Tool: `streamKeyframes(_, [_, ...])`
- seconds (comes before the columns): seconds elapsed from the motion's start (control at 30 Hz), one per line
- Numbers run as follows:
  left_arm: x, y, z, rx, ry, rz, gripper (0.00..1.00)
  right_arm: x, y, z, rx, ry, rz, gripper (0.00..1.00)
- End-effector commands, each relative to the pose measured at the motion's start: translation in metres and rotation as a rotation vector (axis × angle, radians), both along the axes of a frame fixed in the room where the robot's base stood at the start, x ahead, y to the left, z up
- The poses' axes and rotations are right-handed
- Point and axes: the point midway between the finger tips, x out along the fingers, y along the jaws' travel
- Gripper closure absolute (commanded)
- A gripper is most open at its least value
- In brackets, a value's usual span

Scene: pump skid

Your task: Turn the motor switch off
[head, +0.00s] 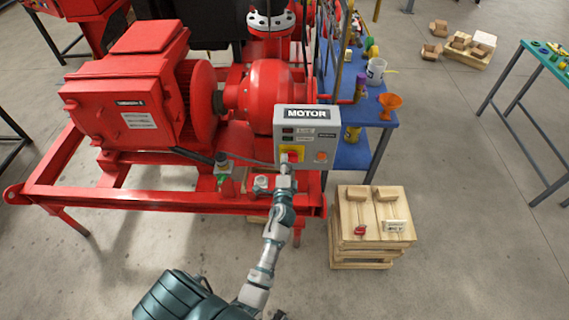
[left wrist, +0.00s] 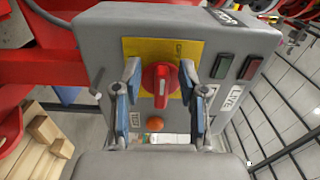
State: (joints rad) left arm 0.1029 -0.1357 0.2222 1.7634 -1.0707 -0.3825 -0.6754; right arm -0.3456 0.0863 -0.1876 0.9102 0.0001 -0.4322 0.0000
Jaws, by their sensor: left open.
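The motor switch is a red rotary knob (left wrist: 161,88) on a yellow plate (left wrist: 190,50). In the left wrist view its grip bar stands roughly upright, with a pale mark along it. It sits on the front of a grey control box (head: 307,130) labelled MOTOR. In the head view the yellow plate (head: 293,150) shows just beyond my gripper. My left gripper (left wrist: 160,76) is open, one blue-padded finger on each side of the knob, with gaps showing. The same gripper (head: 286,172) partly covers the switch in the head view. My right gripper is not in view.
An orange button (left wrist: 154,124) and two dark lamps (left wrist: 236,66) share the box face. The red pump skid (head: 165,205) fills the left. A blue shelf (head: 370,150) stands behind the box; a wooden crate stack (head: 372,240) is on the floor at right.

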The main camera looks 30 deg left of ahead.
Motion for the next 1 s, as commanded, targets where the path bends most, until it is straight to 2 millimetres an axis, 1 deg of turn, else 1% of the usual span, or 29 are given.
streamKeyframes(0.17, [-0.027,-0.017,-0.002,-0.004,0.002,0.0,0.58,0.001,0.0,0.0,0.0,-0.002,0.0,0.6])
streamKeyframes(0.3, [-0.055,-0.034,-0.003,-0.004,0.005,0.001,0.58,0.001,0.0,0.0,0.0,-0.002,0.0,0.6])
streamKeyframes(0.4, [-0.073,-0.044,-0.003,-0.003,0.005,0.001,0.58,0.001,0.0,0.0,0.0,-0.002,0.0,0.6])
streamKeyframes(0.5, [-0.085,-0.052,-0.003,-0.004,0.005,0.002,0.58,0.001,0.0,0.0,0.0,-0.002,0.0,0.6])
streamKeyframes(0.6, [-0.093,-0.057,-0.003,-0.001,0.004,0.001,0.58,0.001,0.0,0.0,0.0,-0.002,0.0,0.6])
streamKeyframes(0.7, [-0.097,-0.059,-0.002,-0.001,0.004,0.001,0.58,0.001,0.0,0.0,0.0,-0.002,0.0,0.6])
streamKeyframes(1.0, [-0.097,-0.059,-0.002,-0.001,0.003,0.001,0.58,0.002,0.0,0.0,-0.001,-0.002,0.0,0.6])
